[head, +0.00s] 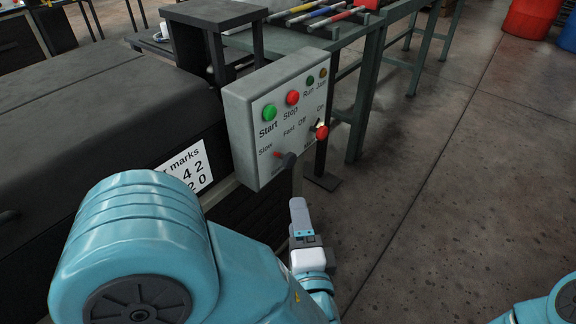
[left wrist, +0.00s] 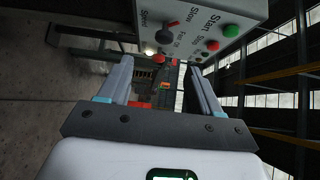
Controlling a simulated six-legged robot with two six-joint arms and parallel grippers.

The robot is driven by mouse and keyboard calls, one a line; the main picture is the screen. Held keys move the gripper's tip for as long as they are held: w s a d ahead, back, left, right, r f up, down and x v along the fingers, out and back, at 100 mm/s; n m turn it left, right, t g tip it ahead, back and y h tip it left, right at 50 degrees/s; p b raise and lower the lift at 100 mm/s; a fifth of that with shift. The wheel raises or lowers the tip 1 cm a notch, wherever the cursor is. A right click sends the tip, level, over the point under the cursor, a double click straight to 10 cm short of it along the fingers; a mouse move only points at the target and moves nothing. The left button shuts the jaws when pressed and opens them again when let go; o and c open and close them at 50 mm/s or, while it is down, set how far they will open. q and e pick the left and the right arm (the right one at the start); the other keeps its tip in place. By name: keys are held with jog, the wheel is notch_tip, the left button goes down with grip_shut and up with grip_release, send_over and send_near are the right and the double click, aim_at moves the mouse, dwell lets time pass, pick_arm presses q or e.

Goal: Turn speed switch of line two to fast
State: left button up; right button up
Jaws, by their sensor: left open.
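The grey control box (head: 243,138) faces right in the head view. Its speed switch (head: 289,159) is a black knob low on the panel, with a red pointer towards "Slow"; "Fast" is printed to its upper right. The switch also shows in the left wrist view (left wrist: 163,36), where the box appears upside down. My left gripper (head: 298,195) is just below and in front of the switch, apart from it. In the left wrist view its fingers (left wrist: 159,65) are spread with nothing between them. My right gripper is out of view.
A red main switch (head: 321,132) sits right of the speed switch, with the green start button (head: 269,112) and red stop button (head: 292,98) above. A dark machine housing (head: 90,110) lies left. A green bench (head: 300,35) stands behind. The floor (head: 450,170) at right is clear.

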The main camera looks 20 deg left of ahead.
aim_at(291, 164)
pick_arm(q)
jog(key=x, duration=0.5)
jog(key=b+x, duration=0.1)
jog(key=x, duration=0.4)
jog(key=r+x, duration=0.1)
jog(key=x, duration=0.5)
jog(key=shift+w+d+b, duration=0.15)
jog(key=shift+d+b, duration=0.1)
jog(key=shift+b, duration=0.15)
jog(key=c, duration=1)
